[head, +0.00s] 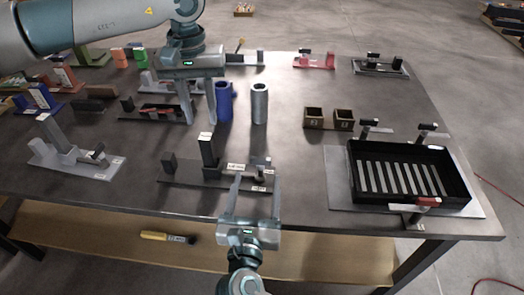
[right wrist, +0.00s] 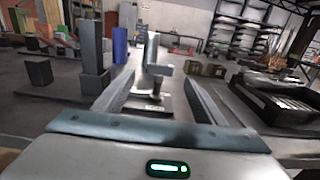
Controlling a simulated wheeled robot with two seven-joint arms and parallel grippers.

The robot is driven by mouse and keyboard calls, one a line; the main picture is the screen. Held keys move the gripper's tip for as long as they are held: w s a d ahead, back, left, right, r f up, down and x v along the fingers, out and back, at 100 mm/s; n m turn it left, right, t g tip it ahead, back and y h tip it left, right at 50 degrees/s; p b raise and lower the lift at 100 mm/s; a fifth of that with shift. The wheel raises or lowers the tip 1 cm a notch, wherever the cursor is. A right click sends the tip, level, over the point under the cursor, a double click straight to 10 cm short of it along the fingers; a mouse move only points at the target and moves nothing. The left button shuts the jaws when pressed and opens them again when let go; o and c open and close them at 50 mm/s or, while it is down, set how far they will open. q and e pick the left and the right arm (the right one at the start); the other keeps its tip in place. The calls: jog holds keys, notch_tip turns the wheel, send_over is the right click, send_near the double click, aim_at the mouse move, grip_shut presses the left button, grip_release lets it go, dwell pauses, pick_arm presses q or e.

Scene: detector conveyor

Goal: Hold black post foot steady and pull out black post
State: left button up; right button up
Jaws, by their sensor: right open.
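The black post (head: 208,152) stands upright in its black foot (head: 211,173) on a grey base plate (head: 185,181) near the table's front. In the right wrist view the post (right wrist: 89,42) and foot (right wrist: 96,83) are left of the fingers. My left gripper (head: 203,122) is open and empty, fingers pointing down, just above the post top in the picture. My right gripper (head: 257,181) is open at the plate's right end, with a toggle clamp (head: 262,166) between or just beyond its fingers. That clamp also shows in the right wrist view (right wrist: 157,78); contact cannot be told.
A small black block (head: 169,162) stands at the plate's left end. Behind are a blue cylinder (head: 224,103), a grey cylinder (head: 260,104) and two brown boxes (head: 328,126). A black tray (head: 356,187) with clamps is right. Another post fixture (head: 75,163) is left.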

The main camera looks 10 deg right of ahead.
jog(key=x, duration=1.1)
jog(key=shift+w+d, duration=0.15)
jog(key=shift+w, duration=0.2)
jog(key=c, duration=1.4)
pick_arm(q)
jog(key=shift+o, duration=0.6)
pick_arm(e)
grip_shut()
pick_arm(q)
jog(key=shift+o, duration=1.2)
jog(key=n, duration=0.4)
jog(key=shift+f, duration=0.15)
jog(key=n, duration=0.4)
jog(key=shift+f, duration=0.15)
jog(key=n, duration=0.4)
jog(key=shift+w+f, duration=0.1)
jog(key=n, duration=0.4)
jog(key=shift+a+f, duration=0.1)
jog(key=shift+a, duration=0.05)
